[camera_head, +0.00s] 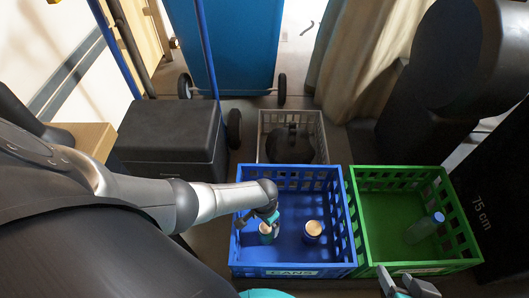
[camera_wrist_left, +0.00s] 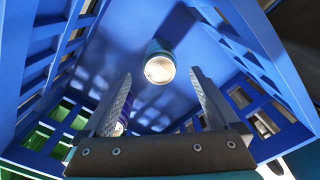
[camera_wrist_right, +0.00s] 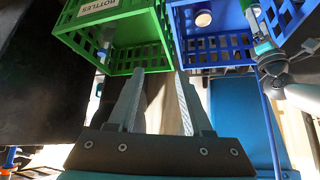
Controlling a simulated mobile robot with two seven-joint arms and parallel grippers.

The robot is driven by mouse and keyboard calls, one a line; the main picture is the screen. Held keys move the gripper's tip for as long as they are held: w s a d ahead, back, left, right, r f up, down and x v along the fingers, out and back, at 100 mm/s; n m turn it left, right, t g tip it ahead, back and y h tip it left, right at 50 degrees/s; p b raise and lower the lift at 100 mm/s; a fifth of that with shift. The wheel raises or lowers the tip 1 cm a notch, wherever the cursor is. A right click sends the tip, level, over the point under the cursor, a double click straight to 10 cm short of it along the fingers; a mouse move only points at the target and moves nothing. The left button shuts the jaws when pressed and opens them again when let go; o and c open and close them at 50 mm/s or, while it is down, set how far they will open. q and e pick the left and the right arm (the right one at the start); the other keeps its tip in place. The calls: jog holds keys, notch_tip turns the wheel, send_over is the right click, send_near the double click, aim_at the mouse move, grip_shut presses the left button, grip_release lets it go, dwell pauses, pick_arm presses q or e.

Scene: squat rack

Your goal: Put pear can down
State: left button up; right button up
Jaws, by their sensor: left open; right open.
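A teal can (camera_head: 266,232) stands on the floor of the blue crate (camera_head: 293,271), which is labelled CANS. A second, darker can (camera_head: 313,230) stands to its right in the same crate; its purple side (camera_wrist_left: 123,122) shows partly behind a finger in the left wrist view. My left gripper (camera_head: 266,216) reaches into the crate right by the teal can. In the left wrist view its fingers are apart, with the teal can (camera_wrist_left: 160,62) beyond the fingertips. Which can is pear cannot be read. My right gripper (camera_head: 408,284) is open and empty before the green crate.
The green crate (camera_head: 361,220) adjoins the blue crate on the right and holds a clear bottle (camera_head: 424,228). A grey crate (camera_head: 264,137) with a dark item stands behind. A black box (camera_head: 165,140) is at left, a blue wheeled board (camera_head: 232,45) at the back.

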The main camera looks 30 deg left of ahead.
pick_arm(q)
notch_tip(320, 180, up, 3)
jog(key=shift+r+p, duration=0.15)
jog(key=shift+p, duration=1.1)
jog(key=shift+r+p, duration=0.65)
jog(key=shift+r, duration=0.2)
jog(key=shift+r+p, duration=0.4)
jog(key=shift+r, duration=0.15)
pick_arm(e)
jog(key=s+d+f+g+h, duration=0.1)
jog(key=s+d+f+g, duration=0.2)
jog(key=f, duration=0.3)
jog(key=shift+f+g, duration=0.3)
jog(key=shift+g, duration=0.1)
jog(key=shift+s, duration=0.1)
